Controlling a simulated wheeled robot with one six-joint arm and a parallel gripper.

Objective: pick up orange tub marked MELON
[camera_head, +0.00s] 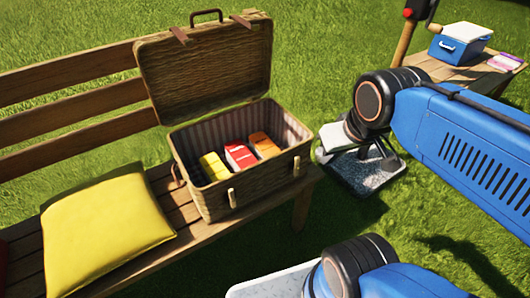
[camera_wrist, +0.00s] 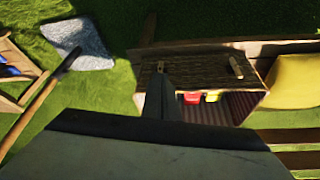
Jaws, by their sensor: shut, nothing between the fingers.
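The orange tub (camera_head: 263,145) stands inside the open wicker basket (camera_head: 248,190), at the right end of a short row. Its lettering is too small to read. A red tub (camera_head: 239,155) is to its left; a yellow tub (camera_head: 213,167) is further left. In the wrist view the red tub (camera_wrist: 193,98) and yellow tub (camera_wrist: 212,96) show in the basket (camera_wrist: 200,72), but I cannot see the orange tub. My gripper (camera_wrist: 160,72) is shut and empty, its dark fingers overlapping the basket in that view.
The basket's raised lid (camera_head: 205,75) stands behind it on a wooden bench (camera_head: 75,105). A yellow cushion (camera_head: 105,228) lies left of the basket. A side table (camera_head: 470,72) with a blue cooler (camera_head: 455,48) is at the back right. Grass surrounds them.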

